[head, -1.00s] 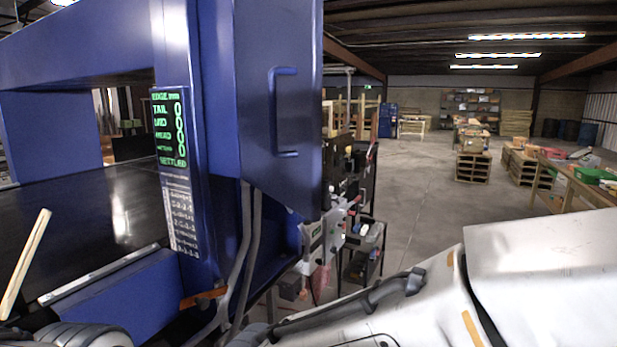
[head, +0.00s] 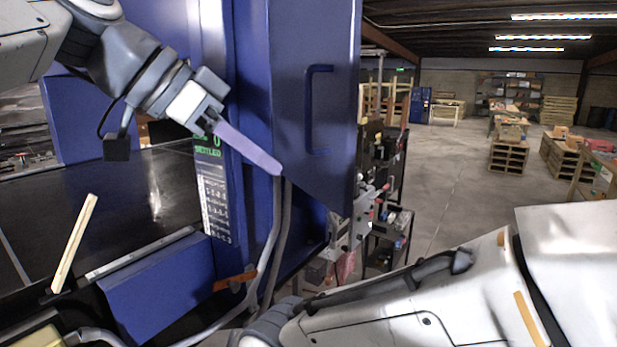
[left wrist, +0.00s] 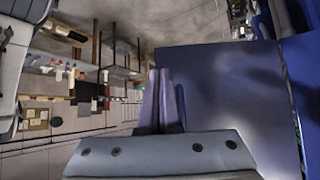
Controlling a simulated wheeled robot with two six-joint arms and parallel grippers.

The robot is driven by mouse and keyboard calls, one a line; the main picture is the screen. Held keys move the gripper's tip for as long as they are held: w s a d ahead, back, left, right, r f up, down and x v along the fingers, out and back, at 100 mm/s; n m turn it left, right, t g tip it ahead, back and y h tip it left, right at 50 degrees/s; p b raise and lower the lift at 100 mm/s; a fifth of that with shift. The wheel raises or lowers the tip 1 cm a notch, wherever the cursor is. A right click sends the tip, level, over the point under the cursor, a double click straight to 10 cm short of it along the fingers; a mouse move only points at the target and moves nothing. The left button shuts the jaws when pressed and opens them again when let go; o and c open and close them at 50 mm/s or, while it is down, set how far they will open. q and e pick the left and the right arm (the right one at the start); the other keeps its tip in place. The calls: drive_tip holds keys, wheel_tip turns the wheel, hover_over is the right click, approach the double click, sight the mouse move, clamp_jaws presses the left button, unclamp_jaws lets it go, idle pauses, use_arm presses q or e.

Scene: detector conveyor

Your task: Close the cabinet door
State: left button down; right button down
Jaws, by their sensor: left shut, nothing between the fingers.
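The blue cabinet door (head: 312,60) stands open at the right of the blue machine frame, with a blue bar handle (head: 310,108) on its face. My left gripper (head: 279,170) comes in from the upper left, its pale fingers together with nothing between them. In the head view its tips overlap the lower left of the door, below and left of the handle. In the left wrist view the closed fingers (left wrist: 164,78) point at the left edge of the door panel (left wrist: 230,95). I cannot tell whether they touch it. My right gripper is out of view.
A panel with green text (head: 207,148) is partly hidden behind my left arm. A dark conveyor belt (head: 130,185) lies at the left. Grey hoses (head: 277,235) hang below the door. A cart with tools (head: 390,235) stands behind it. Open floor (head: 450,165) lies to the right.

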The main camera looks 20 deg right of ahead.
sight(340, 193)
use_arm(q)
drive_tip(key=p+x, duration=0.1)
drive_tip(key=x, duration=0.2)
drive_tip(key=d+r+p+x, duration=0.1)
drive_tip(key=x, duration=0.2)
drive_tip(key=p+x, duration=0.1)
drive_tip(key=x, duration=0.2)
drive_tip(key=shift+w+d+r+p, duration=0.15)
drive_tip(key=shift+r+p, duration=0.15)
drive_tip(key=shift+r, duration=0.05)
drive_tip(key=shift+w+d+f, duration=0.15)
drive_tip(key=shift+d, duration=0.4)
drive_tip(key=shift+d, duration=0.1)
